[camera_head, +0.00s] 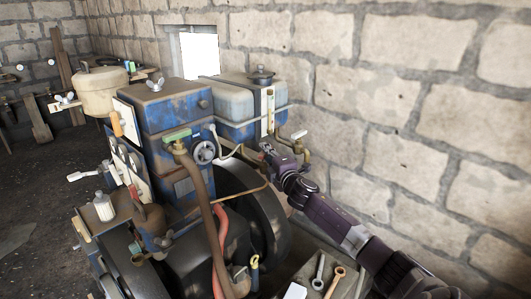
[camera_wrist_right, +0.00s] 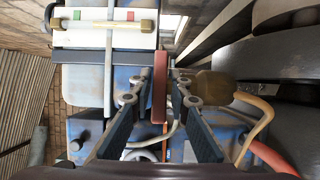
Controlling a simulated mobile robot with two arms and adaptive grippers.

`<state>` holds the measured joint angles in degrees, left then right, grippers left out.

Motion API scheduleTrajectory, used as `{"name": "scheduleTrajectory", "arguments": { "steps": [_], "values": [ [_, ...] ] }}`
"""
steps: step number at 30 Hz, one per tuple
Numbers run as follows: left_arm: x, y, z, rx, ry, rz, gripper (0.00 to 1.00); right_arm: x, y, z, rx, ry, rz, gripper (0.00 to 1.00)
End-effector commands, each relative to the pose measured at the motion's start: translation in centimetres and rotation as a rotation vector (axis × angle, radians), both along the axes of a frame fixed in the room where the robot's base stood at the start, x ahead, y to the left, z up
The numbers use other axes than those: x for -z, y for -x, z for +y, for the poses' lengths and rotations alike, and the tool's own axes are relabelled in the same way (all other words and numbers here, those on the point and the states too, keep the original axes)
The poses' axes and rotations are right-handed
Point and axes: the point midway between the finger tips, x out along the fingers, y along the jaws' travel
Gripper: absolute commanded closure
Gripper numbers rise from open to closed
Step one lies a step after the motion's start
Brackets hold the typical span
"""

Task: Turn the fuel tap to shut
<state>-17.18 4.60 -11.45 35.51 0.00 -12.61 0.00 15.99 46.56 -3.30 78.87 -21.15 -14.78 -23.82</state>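The fuel tap shows in the right wrist view as a red lever (camera_wrist_right: 160,95) beside a brass body (camera_wrist_right: 212,87). It sits below the blue and white fuel tank (camera_head: 232,104), which has an upright level gauge (camera_head: 268,108). My right gripper (camera_head: 268,152) reaches in from the right to just under the tank and mostly hides the tap in the head view. In the wrist view the right gripper (camera_wrist_right: 161,78) is open, with its two fingers on either side of the red lever and narrow gaps showing. My left gripper is not in view.
A blue engine block (camera_head: 168,120), a dark flywheel (camera_head: 265,215) and a thin copper pipe (camera_head: 248,187) stand left of my right arm. Another tap (camera_head: 298,136) is right of the tank. The stone wall is close on the right.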

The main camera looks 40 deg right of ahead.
Motion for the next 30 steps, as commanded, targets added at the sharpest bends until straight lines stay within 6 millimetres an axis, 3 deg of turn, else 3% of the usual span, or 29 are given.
{"name": "scheduleTrajectory", "arguments": {
  "steps": [4, 13, 30],
  "values": [
    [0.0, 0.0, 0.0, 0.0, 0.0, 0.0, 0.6, 0.0, 0.0, 0.0, 0.0, 0.0, 0.0, 1.0],
    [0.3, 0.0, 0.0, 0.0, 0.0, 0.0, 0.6, 0.2, -0.1, 0.2, 0.035, -0.003, -0.002, 1.0],
    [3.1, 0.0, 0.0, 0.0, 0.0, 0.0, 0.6, 0.1, 0.0, 0.0, 0.371, -0.003, 0.0, 1.0]
  ]
}}
